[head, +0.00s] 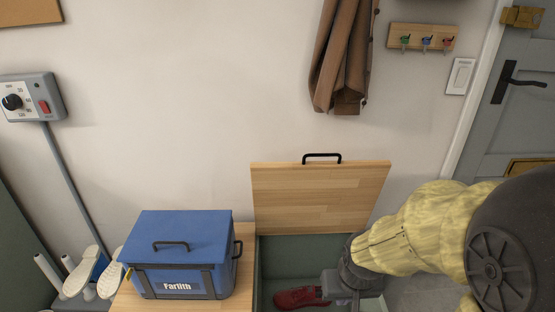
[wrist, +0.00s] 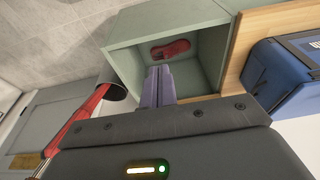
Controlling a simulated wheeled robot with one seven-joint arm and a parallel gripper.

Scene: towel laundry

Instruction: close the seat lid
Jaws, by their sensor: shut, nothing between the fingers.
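The seat lid (head: 320,197) is a light wooden board with a black handle (head: 322,158) on its top edge. It stands open and upright against the wall, behind the grey-green seat box (head: 290,250). The open box also shows in the wrist view (wrist: 125,60), with a red shoe (wrist: 170,49) inside. I cannot make out the lid in the wrist view. My gripper (wrist: 157,72) is shut and empty, pointing towards the box opening. In the head view my gripper (head: 345,302) is over the right part of the box, in front of the lid and apart from it.
A blue lidded cooler box (head: 165,285) stands on the wooden top left of the opening. A brown coat (head: 342,60) hangs above the lid. A key rack (head: 422,38) and a grey door (head: 525,120) are at the right. White shoes (head: 82,272) stand at the left.

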